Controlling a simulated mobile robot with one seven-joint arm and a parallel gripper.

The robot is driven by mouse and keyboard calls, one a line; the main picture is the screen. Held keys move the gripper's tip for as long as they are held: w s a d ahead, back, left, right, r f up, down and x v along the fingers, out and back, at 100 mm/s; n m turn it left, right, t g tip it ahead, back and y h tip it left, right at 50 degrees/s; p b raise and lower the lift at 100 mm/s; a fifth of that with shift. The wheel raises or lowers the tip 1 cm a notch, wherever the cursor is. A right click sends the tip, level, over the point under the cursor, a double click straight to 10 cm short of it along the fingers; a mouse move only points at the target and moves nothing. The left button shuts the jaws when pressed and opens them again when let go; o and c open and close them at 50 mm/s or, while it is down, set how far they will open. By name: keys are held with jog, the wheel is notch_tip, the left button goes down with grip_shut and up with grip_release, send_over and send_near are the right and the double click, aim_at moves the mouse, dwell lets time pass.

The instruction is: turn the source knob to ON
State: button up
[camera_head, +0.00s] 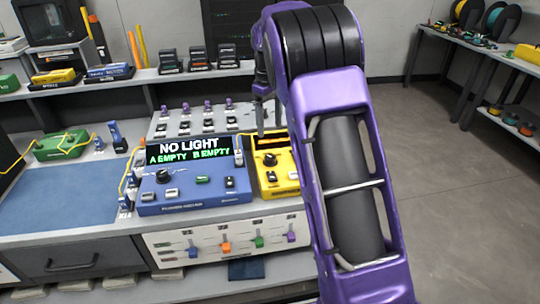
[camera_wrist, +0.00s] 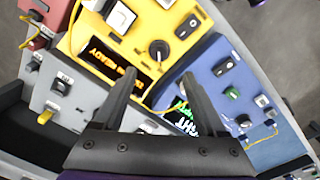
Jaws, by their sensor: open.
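The yellow box (camera_head: 284,185) stands right of the blue meter, with a dark display and a black knob (camera_head: 270,159). In the wrist view the yellow box (camera_wrist: 122,42) shows its black knob (camera_wrist: 159,48) beside a black rocker switch (camera_wrist: 187,26). The ON and OFF marks are too small to read. My gripper (camera_wrist: 158,88) is open and empty, its fingers pointing toward the yellow box, apart from the knob. In the head view my gripper (camera_head: 268,112) hangs above the back of the yellow box, partly hidden by my arm.
The blue meter (camera_head: 190,202) reads NO LIGHT, A EMPTY, B EMPTY and has its own black knob (camera_head: 163,176). A grey panel (camera_head: 165,127) with several purple-topped parts lies behind. Yellow cable (camera_wrist: 73,18) runs near the yellow box. A blue mat (camera_head: 60,195) lies left.

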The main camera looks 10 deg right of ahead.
aim_at(271, 157)
notch_tip(271, 157, down, 11)
jog(key=shift+w+d+b, duration=0.15)
jog(key=shift+b, duration=0.6)
grip_shut()
